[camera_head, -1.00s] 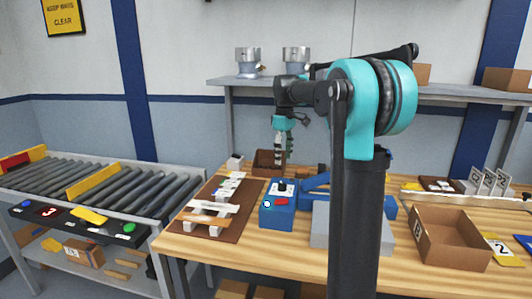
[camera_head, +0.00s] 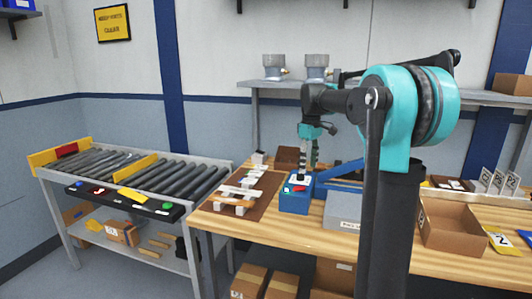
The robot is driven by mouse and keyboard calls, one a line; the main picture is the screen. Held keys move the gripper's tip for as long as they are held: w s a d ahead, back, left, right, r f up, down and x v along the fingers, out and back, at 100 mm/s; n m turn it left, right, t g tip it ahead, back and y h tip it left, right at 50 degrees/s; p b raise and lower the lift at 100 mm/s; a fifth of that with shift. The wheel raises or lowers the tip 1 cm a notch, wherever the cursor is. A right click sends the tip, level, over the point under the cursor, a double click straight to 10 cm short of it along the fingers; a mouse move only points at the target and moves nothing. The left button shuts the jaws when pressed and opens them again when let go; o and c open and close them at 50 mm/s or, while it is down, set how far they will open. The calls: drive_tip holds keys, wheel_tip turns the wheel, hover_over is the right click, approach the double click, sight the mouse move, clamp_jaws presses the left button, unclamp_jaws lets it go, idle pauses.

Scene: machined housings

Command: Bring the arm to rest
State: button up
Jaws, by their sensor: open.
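My arm, teal and black, rises at the right of the head view and reaches left over the wooden workbench (camera_head: 400,259). My gripper (camera_head: 315,162) hangs pointing down from the wrist, above the back of the bench. Its dark fingers look apart and nothing shows between them. Its tips are just behind and above a blue box (camera_head: 296,204) with a red part on it. I cannot tell how far above the bench the tips are.
A brown mat (camera_head: 259,187) with white and wooden pieces lies left of the blue box. A grey block (camera_head: 343,212) and an open cardboard box (camera_head: 453,229) are to the right. A roller conveyor (camera_head: 150,175) stands at the left. A shelf with two metal housings (camera_head: 274,67) is behind.

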drive_tip(key=s+f+m, duration=0.1)
drive_tip(key=s+f, duration=0.3)
drive_tip(key=s, duration=0.1)
drive_tip(key=s+d+f+m+t, duration=0.1)
drive_tip(key=s+f+m, duration=0.1)
drive_tip(key=s+f, duration=0.2)
drive_tip(key=s+d+f+m+t, duration=0.1)
drive_tip(key=s+f+m, duration=0.1)
drive_tip(key=s+f, duration=0.3)
drive_tip(key=shift+s+d+f, duration=0.25)
drive_tip(key=shift+s+f, duration=0.05)
drive_tip(key=shift+s, duration=0.05)
drive_tip(key=s+d+f+m+t, duration=0.1)
drive_tip(key=s+f+m, duration=0.3)
drive_tip(key=s+f, duration=0.7)
drive_tip(key=s+t, duration=0.1)
drive_tip(key=s, duration=0.3)
drive_tip(key=shift+f+m, duration=0.3)
drive_tip(key=shift+f, duration=0.1)
